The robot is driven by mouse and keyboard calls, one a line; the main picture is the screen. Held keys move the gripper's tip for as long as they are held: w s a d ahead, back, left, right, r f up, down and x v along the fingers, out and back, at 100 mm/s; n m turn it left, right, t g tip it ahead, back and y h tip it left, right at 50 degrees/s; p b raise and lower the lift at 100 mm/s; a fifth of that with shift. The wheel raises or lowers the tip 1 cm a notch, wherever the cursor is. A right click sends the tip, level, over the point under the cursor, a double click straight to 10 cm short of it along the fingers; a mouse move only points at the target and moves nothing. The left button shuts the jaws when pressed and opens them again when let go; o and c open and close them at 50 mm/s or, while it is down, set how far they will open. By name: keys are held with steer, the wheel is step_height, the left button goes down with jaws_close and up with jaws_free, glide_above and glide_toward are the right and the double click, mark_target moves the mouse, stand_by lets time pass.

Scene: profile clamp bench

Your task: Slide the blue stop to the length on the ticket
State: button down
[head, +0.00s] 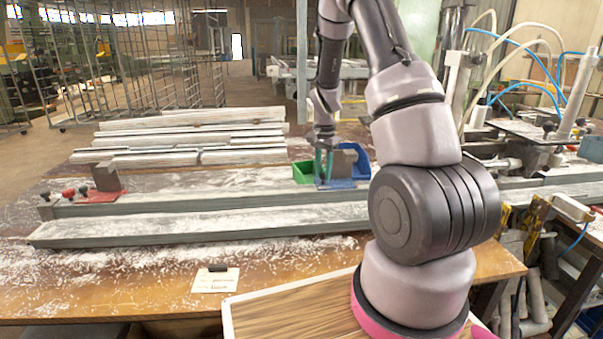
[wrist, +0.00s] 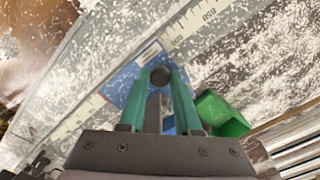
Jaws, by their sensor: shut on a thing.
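The blue stop (head: 338,184) sits on the long grey profile rail (head: 235,202), right of its middle, with a grey block on it. It also shows in the wrist view as a blue plate (wrist: 147,57) beside a white scale strip (wrist: 186,28). My gripper (head: 323,166) is over the stop; its green fingers (wrist: 160,76) are shut on the stop's dark round knob. A scale mark reading 850 shows up and right of the stop in the wrist view. The ticket (head: 228,279) lies on the bench front; its writing is too small to read.
A red stop (head: 86,197) with a grey block and dark and red knobs is at the rail's left end. A green bin (head: 303,172) and a blue bin (head: 361,164) stand just behind the blue stop. Pale profiles (head: 190,140) lie stacked behind. Shavings cover the bench.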

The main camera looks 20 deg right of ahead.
mark_target(333, 183)
steer(key=shift+s+d, duration=0.2)
steer(key=shift+d, duration=0.7)
steer(key=shift+s+d, duration=0.15)
steer(key=shift+d, duration=0.75)
steer(key=c, duration=0.6)
jaws_free()
steer(key=shift+r, duration=0.1)
step_height(333, 183, up, 11)
